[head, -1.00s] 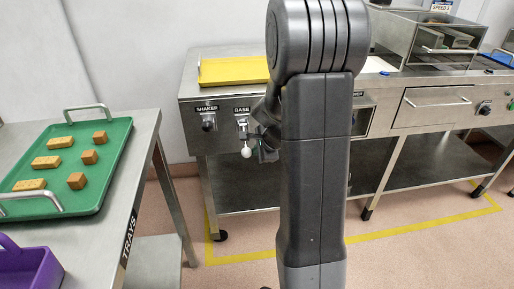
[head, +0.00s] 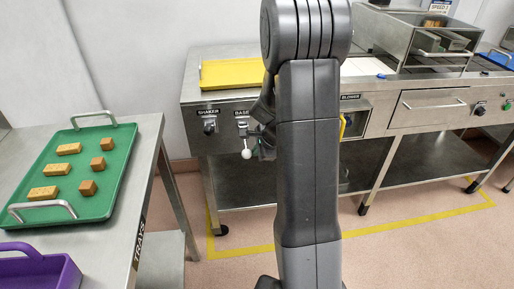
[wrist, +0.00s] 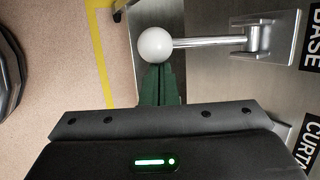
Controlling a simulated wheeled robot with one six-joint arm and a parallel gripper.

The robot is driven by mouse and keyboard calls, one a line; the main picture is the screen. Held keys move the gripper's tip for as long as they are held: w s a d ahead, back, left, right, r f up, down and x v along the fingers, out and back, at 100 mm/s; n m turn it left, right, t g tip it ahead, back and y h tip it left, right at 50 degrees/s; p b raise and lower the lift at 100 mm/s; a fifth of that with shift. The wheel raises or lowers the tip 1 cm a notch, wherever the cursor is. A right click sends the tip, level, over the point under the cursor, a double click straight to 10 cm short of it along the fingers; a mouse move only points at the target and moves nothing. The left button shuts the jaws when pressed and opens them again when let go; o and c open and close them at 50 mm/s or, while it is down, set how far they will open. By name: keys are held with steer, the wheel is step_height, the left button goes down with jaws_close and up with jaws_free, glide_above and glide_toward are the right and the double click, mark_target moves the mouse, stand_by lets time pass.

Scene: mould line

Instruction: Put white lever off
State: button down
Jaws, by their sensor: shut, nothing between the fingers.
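The white lever shows in the wrist view as a white ball (wrist: 155,45) on a metal stem, which runs left from a bracket on the steel panel beside the BASE label. In the head view the white ball (head: 246,154) hangs low under the BASE label. My gripper (wrist: 162,70) is shut and empty, its dark green fingertips right at the ball's edge in the wrist view. I cannot tell whether they touch it. In the head view my arm hides most of my gripper.
A SHAKER switch (head: 209,127) sits left of the lever, and a BLOWER panel (head: 353,120) is right of my arm. A yellow tray (head: 232,73) lies on the bench. A green tray (head: 105,190) with several blocks and a purple bin (head: 40,268) stand at left.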

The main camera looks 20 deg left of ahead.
steer(key=shift+r+p, duration=0.3)
steer(key=shift+p, duration=0.05)
step_height(320, 180, up, 8)
steer(key=g+h+p, duration=0.3)
steer(key=g+p, duration=0.1)
steer(key=p, duration=1.6)
steer(key=shift+w+a+f+m+g, duration=0.25)
steer(key=shift+w+a+m+g, duration=0.1)
steer(key=shift+m+g, duration=0.05)
steer(key=shift+p+v, duration=0.6)
steer(key=shift+v, duration=0.2)
steer(key=shift+a, duration=0.1)
